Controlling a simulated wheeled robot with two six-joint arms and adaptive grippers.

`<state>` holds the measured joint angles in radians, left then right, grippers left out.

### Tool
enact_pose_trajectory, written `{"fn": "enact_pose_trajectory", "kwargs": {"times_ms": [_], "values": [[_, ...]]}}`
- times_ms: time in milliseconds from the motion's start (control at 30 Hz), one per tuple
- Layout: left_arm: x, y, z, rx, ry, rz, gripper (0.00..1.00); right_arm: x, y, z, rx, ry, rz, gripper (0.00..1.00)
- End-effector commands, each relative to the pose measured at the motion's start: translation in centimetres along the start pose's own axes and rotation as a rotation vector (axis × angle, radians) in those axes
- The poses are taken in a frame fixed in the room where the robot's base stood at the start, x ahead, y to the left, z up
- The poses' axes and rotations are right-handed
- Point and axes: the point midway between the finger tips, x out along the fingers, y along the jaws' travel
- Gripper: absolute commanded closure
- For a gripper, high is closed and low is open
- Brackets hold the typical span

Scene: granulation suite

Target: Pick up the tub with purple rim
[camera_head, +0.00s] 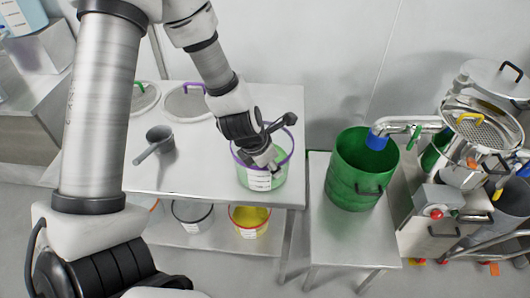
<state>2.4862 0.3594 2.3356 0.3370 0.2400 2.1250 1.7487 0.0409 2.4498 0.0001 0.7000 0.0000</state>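The tub with the purple rim (262,177) stands upright near the right end of the steel table (200,187). It is see-through, with a white label on its front and something green inside. My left gripper (284,143) is over the tub, with its fingers spread apart at the rim. It hides part of the rim and opening, and I cannot tell whether a finger touches the tub. My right gripper is not in view.
A grey scoop (158,141) and round sieves (188,103) lie on the table. A yellow tub (249,220) and a grey-rimmed tub (192,213) sit on the shelf below. A green drum (362,170) stands on a bench to the right, beside machinery (440,197).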

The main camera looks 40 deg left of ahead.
Motion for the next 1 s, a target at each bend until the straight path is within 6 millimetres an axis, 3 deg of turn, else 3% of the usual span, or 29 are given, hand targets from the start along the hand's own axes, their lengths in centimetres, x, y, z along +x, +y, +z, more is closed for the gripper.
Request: {"fn": "enact_pose_trajectory", "kwargs": {"times_ms": [333, 567, 600, 700, 1000], "values": [[5.1, -0.1, -0.2, 0.004, 0.003, 0.000, 0.68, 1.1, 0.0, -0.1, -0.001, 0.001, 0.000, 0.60], [5.6, -0.1, -0.2, 0.001, 0.000, -0.001, 0.68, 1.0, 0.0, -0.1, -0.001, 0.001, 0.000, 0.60], [5.6, -0.1, -0.2, 0.001, 0.000, -0.001, 0.71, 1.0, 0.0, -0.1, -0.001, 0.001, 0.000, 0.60], [5.6, -0.1, -0.2, 0.001, 0.000, 0.000, 1.00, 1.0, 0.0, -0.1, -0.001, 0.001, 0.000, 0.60], [5.5, -0.1, -0.1, 0.002, -0.001, 0.001, 1.00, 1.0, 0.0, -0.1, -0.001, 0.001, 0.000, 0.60]]}}
